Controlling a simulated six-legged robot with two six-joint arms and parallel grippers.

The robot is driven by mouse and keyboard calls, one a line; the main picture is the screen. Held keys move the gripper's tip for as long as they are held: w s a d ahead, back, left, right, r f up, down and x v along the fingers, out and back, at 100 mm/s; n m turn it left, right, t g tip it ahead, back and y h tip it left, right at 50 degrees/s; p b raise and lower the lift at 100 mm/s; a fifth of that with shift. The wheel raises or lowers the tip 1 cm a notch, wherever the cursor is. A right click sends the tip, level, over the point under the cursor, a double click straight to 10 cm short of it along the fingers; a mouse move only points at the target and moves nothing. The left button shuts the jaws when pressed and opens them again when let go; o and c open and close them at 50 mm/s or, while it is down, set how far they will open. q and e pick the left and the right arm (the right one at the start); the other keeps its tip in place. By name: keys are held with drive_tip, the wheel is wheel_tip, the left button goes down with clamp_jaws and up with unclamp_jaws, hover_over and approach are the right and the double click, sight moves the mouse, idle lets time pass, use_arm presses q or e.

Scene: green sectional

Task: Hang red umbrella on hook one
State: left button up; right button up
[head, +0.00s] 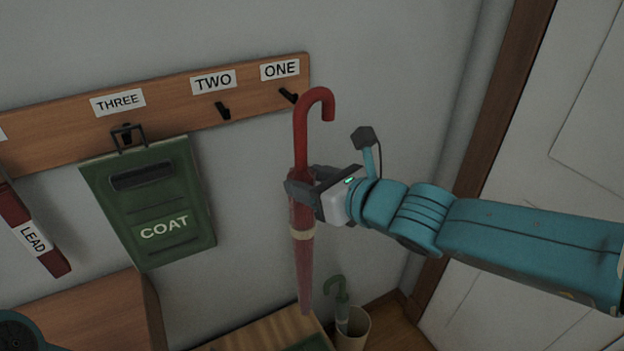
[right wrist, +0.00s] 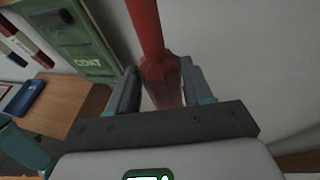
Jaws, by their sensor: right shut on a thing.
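The red umbrella (head: 302,250) hangs upright in my right gripper (head: 302,187), its curved handle at the top opening to the right. My right gripper is shut on it just below the handle shaft; the umbrella (right wrist: 146,30) also shows between the fingers in the right wrist view (right wrist: 160,88). Hook one (head: 288,96) is a small black hook under the label ONE (head: 280,69), just left of the umbrella's handle. The handle appears apart from the hook in the picture, though the depth between them is hard to tell. My left gripper is not in view.
The wooden rail (head: 180,118) also has an empty hook two (head: 223,110) and hook three holding a green COAT case (head: 150,205). A red LEAD item (head: 35,235) hangs further left. Below stands a bin (head: 353,328) with a green umbrella (head: 341,300). A door frame (head: 490,130) is at right.

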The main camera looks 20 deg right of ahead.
drive_tip(key=shift+w+d+f, duration=0.1)
drive_tip(key=shift+w+f, duration=0.05)
drive_tip(key=shift+w, duration=0.8)
drive_tip(key=shift+w+a, duration=0.25)
drive_tip(key=shift+a, duration=0.05)
drive_tip(key=shift+w+f, duration=0.15)
drive_tip(key=shift+w, duration=0.85)
drive_tip(key=shift+w+a+p, duration=0.25)
drive_tip(key=shift+w+p, duration=0.1)
drive_tip(key=shift+w, duration=0.1)
drive_tip(key=shift+w+a+f, duration=0.15)
drive_tip(key=shift+w+f, duration=0.15)
drive_tip(key=shift+w, duration=0.55)
drive_tip(key=shift+w+a+f, duration=0.1)
drive_tip(key=shift+w+f, duration=0.15)
drive_tip(key=shift+w, duration=0.55)
drive_tip(key=shift+w+a+f, duration=0.15)
drive_tip(key=shift+w+f, duration=0.15)
drive_tip(key=shift+w, duration=0.55)
